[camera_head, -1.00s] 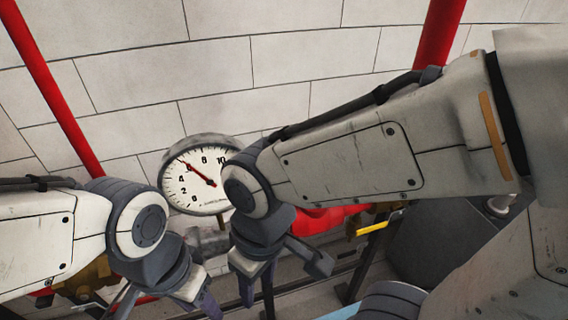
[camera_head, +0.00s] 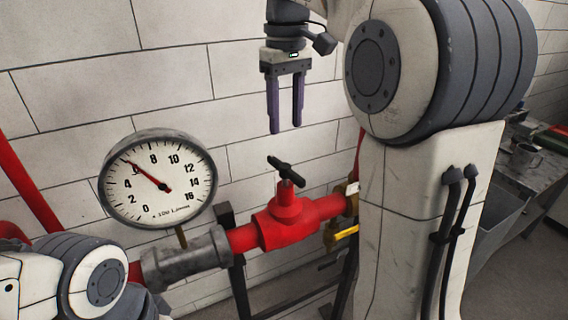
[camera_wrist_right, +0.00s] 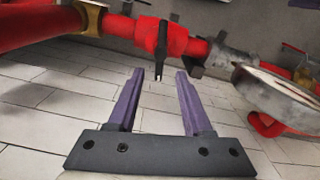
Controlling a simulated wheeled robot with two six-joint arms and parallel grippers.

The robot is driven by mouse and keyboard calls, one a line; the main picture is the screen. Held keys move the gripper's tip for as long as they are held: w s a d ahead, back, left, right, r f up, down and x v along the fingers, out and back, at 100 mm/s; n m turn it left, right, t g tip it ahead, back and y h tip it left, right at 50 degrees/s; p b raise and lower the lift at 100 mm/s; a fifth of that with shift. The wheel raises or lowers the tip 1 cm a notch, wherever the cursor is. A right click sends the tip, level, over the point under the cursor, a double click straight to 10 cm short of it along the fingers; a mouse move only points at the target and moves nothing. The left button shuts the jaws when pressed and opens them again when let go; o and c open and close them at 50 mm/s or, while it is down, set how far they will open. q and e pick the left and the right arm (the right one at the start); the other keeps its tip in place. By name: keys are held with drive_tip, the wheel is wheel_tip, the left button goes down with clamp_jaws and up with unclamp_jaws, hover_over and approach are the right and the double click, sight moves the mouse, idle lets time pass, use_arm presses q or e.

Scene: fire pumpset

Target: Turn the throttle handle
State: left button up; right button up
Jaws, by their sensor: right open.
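A black throttle handle (camera_head: 286,171) sits on top of a red valve (camera_head: 287,220) on a red pipe. My right gripper (camera_head: 286,130) points down above the handle, its two purple fingers apart with nothing between them. A gap shows between the fingertips and the handle. In the right wrist view the handle (camera_wrist_right: 161,48) lies just beyond the open fingertips (camera_wrist_right: 160,74), roughly centred between them. Only a joint of my left arm shows at the lower left of the head view; its gripper is out of frame.
A round pressure gauge (camera_head: 158,180) stands left of the valve, on a grey pipe fitting (camera_head: 187,260). A yellow lever (camera_head: 345,233) is right of the valve. A pale block wall is behind. A grey table with a mug (camera_head: 527,154) stands far right.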

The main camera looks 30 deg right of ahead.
sight(285, 166)
wheel_tip(285, 166, down, 10)
drive_tip(key=shift+r+b, duration=0.1)
drive_tip(key=shift+b, duration=0.45)
clamp_jaws()
